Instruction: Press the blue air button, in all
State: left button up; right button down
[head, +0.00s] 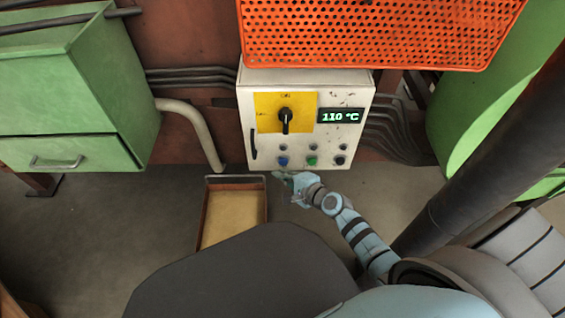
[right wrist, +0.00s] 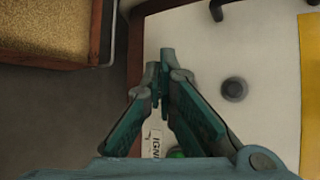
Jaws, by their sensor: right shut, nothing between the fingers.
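The blue air button (head: 283,161) is the left one in the bottom row of buttons on a white control box (head: 225,88)... in the head view the box face is upright against the wall. My right gripper (head: 281,177) is just below the blue button, its fingers shut and empty. In the right wrist view the closed fingertips (right wrist: 161,62) lie in front of the box's lower edge, and the blue button does not show there. I cannot tell whether the fingers touch the box. My left gripper is not in view.
A green button (head: 312,160) and a black button (head: 341,161) sit right of the blue one. Above are a black knob (head: 285,115) and a display (head: 340,117) reading 110 °C. A sand-coloured tray (head: 204,215) stands below left. An orange perforated panel (head: 380,30) overhangs the box.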

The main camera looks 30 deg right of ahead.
jog(key=s, duration=0.1)
jog(key=s+a, duration=0.1)
jog(key=s+a+p, duration=0.1)
jog(key=s, duration=0.1)
dwell(0.9)
